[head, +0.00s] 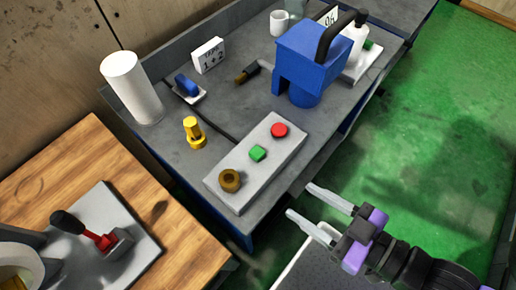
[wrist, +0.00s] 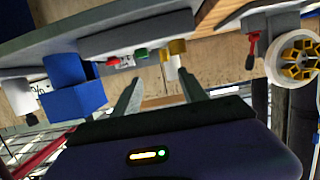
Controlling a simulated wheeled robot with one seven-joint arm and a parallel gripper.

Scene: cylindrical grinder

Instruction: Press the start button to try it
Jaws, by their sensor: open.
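No label marks the start button. In the wrist view the box (wrist: 140,34) shows near the top, with its red (wrist: 114,62) and green (wrist: 141,53) buttons seen edge-on. My gripper (head: 301,201) is open and empty, to the right of the box and apart from it, over the bench's front side. Its two fingers also show in the wrist view (wrist: 160,90).
A yellow fitting (head: 193,132) stands left of the box. A blue machine with a black handle (head: 309,58) stands behind it. A white cylinder (head: 131,87) and a card (head: 208,55) are at the back. A wooden table (head: 60,190) is at left; green floor (head: 430,130) is open at right.

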